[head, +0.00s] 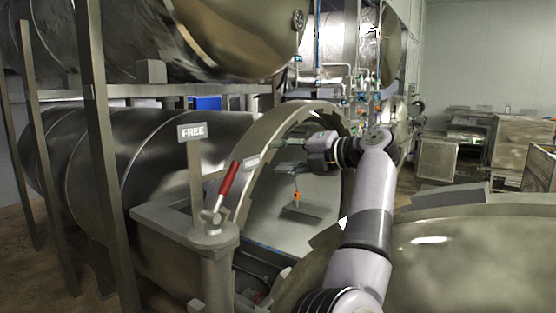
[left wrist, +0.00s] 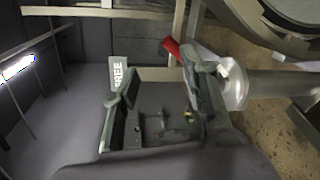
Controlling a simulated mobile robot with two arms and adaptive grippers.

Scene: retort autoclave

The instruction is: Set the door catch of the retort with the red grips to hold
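The door catch lever has a red grip (head: 228,180) and a metal pivot on top of a grey post (head: 216,262). The lever tilts up and right, between the FREE sign (head: 192,131) at left and a small sign (head: 251,161) at right, whose word I cannot read. My left gripper (head: 282,153) is right of the grip, apart from it, in front of the open round retort mouth. In the left wrist view, my left gripper (left wrist: 157,85) has its fingers spread with nothing between them. There, the red grip (left wrist: 171,46) shows beyond the right finger, partly hidden. My right gripper is out of view.
The retort's round rim (head: 270,125) stands close behind the lever. A large rounded metal door (head: 470,255) fills the lower right. Upright frame posts (head: 97,130) stand at left. Carts (head: 524,145) stand at far right, with floor before them.

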